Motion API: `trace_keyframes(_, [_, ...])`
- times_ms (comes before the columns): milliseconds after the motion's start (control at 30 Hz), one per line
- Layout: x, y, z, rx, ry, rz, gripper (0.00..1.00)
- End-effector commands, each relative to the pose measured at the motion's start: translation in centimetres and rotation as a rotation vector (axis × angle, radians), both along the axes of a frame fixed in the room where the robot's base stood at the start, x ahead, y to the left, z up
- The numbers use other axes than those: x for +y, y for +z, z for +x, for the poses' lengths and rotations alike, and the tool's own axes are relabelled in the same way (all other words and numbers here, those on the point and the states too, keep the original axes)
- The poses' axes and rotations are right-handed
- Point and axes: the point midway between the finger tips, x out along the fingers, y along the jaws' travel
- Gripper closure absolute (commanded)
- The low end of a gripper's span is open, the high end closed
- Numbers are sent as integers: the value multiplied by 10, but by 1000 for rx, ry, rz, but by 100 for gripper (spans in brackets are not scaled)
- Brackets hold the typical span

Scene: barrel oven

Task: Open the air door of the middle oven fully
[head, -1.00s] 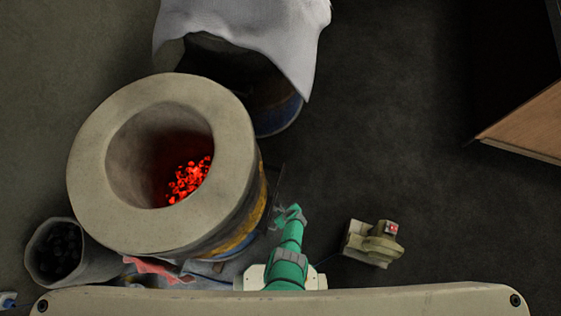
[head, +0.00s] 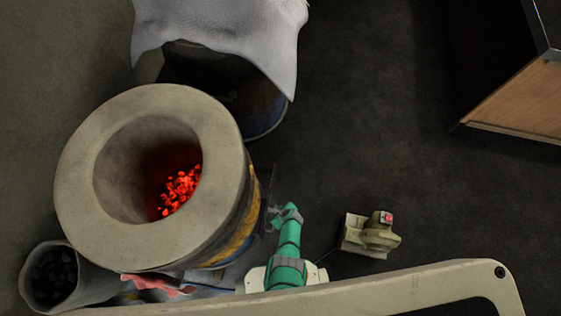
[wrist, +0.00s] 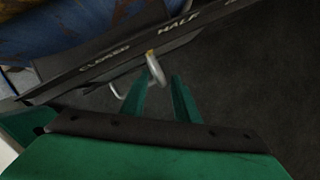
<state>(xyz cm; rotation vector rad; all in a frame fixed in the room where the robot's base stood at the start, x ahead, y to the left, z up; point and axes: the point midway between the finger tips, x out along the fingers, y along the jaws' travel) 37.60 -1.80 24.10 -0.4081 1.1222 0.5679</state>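The barrel oven (head: 85,205) with glowing red coals inside stands left of my arm in the head view. A dark plate juts from its right side, close to my gripper (head: 277,215). In the wrist view a long dark bar (wrist: 120,58) runs beside the blue barrel, with the words CLOSED and HALF on it.
A second barrel under a white cloth (head: 225,30) stands behind the oven. A coal bucket (head: 60,275) is at the lower left. A small blower (head: 372,235) sits on the floor right of my arm. A wooden cabinet (head: 520,100) is at the far right. Dark floor between is clear.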

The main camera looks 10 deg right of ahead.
Motion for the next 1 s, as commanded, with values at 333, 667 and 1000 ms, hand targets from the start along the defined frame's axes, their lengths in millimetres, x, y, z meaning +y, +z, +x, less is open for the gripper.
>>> trace_keyframes(333, [-6, 24, -10, 1, 1, -3, 72])
trace_keyframes(667, [-13, 57, -20, 0, 0, -1, 72])
trace_keyframes(1000, [-20, 87, -31, 2, 1, -1, 72])
